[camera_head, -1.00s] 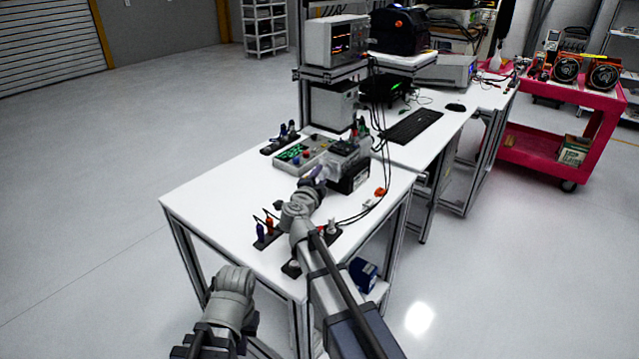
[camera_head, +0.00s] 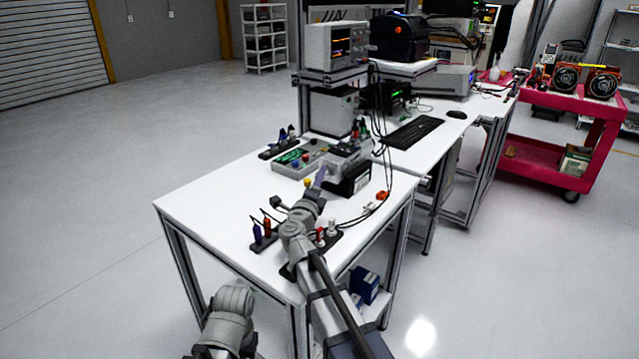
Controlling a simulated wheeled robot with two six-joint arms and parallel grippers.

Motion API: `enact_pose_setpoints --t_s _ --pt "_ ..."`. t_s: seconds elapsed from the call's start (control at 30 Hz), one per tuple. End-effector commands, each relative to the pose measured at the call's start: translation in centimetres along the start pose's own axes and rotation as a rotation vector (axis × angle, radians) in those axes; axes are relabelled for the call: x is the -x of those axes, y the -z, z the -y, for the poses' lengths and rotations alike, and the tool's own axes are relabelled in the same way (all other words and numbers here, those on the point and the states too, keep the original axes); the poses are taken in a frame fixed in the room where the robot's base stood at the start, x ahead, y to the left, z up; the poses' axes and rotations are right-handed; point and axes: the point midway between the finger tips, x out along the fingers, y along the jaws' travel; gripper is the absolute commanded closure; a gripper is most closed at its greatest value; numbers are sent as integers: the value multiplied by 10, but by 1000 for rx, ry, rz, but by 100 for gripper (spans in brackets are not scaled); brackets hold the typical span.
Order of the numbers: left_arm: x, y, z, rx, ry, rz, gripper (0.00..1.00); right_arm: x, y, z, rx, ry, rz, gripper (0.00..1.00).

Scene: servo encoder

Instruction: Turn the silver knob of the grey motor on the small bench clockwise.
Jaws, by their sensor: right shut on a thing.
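The grey motor (camera_head: 341,166) sits on a black base on the small white bench (camera_head: 215,199), near its back right part. My right gripper (camera_head: 320,178) reaches in from the front, and its fingertips meet the near left end of the motor. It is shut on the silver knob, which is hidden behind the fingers. My left arm shows only as a grey link at the bottom left, below the bench edge; its gripper is not visible.
A green circuit board unit (camera_head: 293,160) stands left of the motor. Small holders with red and blue tools (camera_head: 266,232) stand at the front, close to my right wrist. Cables run along the right side. The bench's left part is clear.

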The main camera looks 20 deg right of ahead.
Motion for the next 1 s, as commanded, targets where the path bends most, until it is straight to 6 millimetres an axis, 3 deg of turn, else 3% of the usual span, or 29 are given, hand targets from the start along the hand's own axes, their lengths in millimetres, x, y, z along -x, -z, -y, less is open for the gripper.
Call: enact_pose_setpoints --t_s 0.53,0.57,0.8,1.0 --pt "-2 0 0 0 0 0 100 1 1 0 -24 8 -3 100" --pt "-2 0 0 0 0 0 100 1 1 0 -24 8 -3 56" --pt "-2 0 0 0 0 0 100 0 1 0 -22 8 -2 29" --pt "-2 0 0 0 0 0 100 0 0 0 -21 8 -1 28"
